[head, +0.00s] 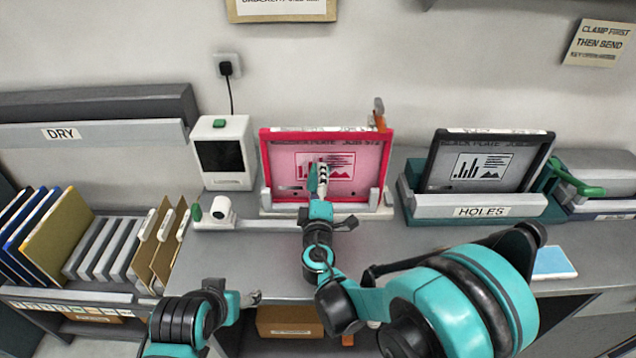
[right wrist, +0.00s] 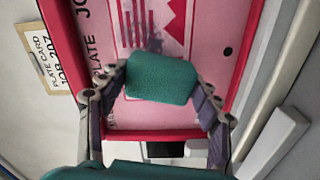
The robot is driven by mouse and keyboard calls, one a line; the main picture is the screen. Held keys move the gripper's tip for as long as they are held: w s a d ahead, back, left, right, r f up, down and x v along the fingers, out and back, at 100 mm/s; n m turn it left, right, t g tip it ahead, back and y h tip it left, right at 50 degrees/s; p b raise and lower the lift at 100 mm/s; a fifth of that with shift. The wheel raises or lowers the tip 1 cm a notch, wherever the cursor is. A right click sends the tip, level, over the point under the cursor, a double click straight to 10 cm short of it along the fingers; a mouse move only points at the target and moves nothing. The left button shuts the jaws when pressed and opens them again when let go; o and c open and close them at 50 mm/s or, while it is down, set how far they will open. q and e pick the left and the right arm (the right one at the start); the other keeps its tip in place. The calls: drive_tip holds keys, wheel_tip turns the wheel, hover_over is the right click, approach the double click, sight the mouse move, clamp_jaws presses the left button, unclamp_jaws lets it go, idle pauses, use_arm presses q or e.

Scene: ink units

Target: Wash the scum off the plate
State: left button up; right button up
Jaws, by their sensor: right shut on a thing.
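The plate (head: 370,165) is pink with a red frame and a printed chart. It stands upright in a pale holder at the middle of the bench; it also fills much of the right wrist view (right wrist: 215,25). A dark smudge (right wrist: 153,43) shows on its print. My right gripper (head: 318,180) is in front of the plate, shut on a green sponge (right wrist: 160,78). The sponge covers part of the plate just below the smudge; I cannot tell whether it touches. My left gripper (head: 250,298) is low at the bench's front, away from the plate; its jaws are too small to read.
A white box with a dark screen (head: 222,155) stands left of the pink plate. Folders (head: 45,235) fill a rack at far left. A blue pad (head: 553,263) lies at right.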

sight(352, 165)
drive_tip(key=shift+w, duration=1)
drive_tip(key=shift+w+d+b, duration=0.1)
drive_tip(key=shift+d+b, duration=0.65)
drive_tip(key=shift+d, duration=3.75)
drive_tip(key=shift+a+b, duration=0.6)
drive_tip(key=shift+a, duration=3.9)
drive_tip(key=shift+r+p, duration=0.6)
drive_tip(key=shift+r, duration=0.15)
drive_tip(key=shift+d+f, duration=0.1)
drive_tip(key=shift+d, duration=0.55)
drive_tip(key=shift+d+b, duration=0.4)
drive_tip(key=shift+d, duration=3.5)
drive_tip(key=shift+a+b, duration=0.45)
drive_tip(key=shift+a, duration=4.15)
